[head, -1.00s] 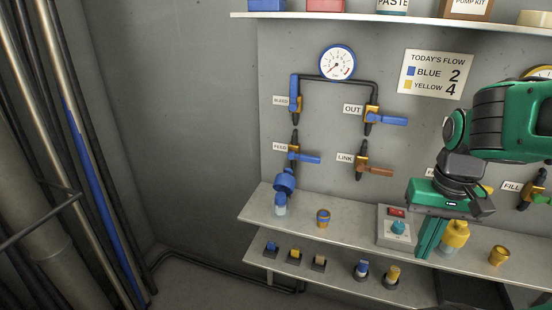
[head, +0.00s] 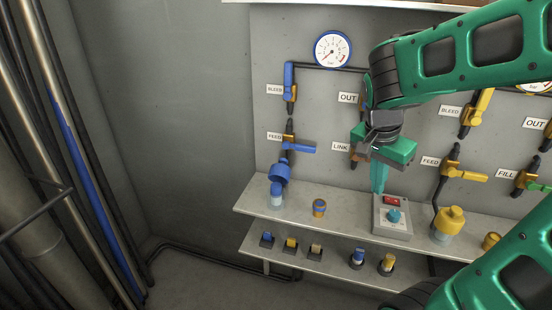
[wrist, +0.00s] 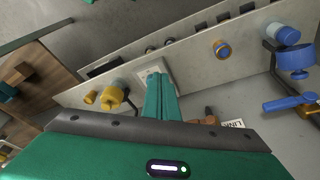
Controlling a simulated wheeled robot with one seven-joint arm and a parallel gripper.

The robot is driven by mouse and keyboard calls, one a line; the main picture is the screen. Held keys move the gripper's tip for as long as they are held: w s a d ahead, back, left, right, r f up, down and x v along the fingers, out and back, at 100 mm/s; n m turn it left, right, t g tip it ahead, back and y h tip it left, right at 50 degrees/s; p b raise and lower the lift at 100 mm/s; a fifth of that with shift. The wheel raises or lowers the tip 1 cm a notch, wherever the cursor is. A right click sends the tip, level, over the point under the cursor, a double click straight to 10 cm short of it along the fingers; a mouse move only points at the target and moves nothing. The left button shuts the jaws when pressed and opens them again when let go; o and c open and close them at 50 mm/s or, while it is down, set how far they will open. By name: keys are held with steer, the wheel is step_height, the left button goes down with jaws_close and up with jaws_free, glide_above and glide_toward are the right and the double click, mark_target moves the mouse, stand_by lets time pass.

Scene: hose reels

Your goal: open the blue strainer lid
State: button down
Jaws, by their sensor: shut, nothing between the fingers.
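The blue strainer lid (head: 280,172) sits below the blue FEED valve at the left of the panel, over a pale clear bowl (head: 276,197) at the shelf. In the wrist view the lid (wrist: 296,56) is at the far right, with the bowl (wrist: 281,34) beside it. My gripper (head: 378,180) is shut and empty, pointing down above the control box, well right of the lid. Its fingers also show in the wrist view (wrist: 160,98), apart from the lid.
A control box (head: 392,228) with a red switch and teal knob stands on the shelf below my gripper. A yellow strainer (head: 449,221) is to its right. An orange and blue cup (head: 319,207) stands between box and blue strainer. The blue FEED handle (head: 301,148) sticks out rightward above the lid.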

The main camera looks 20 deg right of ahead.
steer(key=w+a+m+t+h, duration=0.4)
steer(key=w+a+m, duration=0.9)
steer(key=w+a, duration=0.9)
steer(key=t+y, duration=0.1)
glide_toward(281, 160)
steer(key=f, duration=0.3)
steer(key=shift+s+d+f, duration=0.1)
steer(key=shift+s+f, duration=0.15)
steer(key=shift+s, duration=0.1)
steer(key=shift+w+d+f, duration=0.2)
steer(key=shift+w+d, duration=0.3)
steer(key=shift+w, duration=0.1)
steer(key=shift+w+d+f, duration=0.15)
steer(key=shift+w+d, duration=0.35)
steer(key=shift+w, duration=0.1)
steer(key=shift+w+d+f, duration=0.1)
steer(key=shift+w+d, duration=0.2)
steer(key=shift+d, duration=0.05)
steer(key=shift+w+d+f+g+y, duration=0.25)
steer(key=shift+w+d+g+y, duration=0.7)
steer(key=shift+w, duration=0.25)
steer(key=shift+w+d+f+n, duration=0.2)
steer(key=shift+w+d+n, duration=0.15)
steer(key=shift+w, duration=0.3)
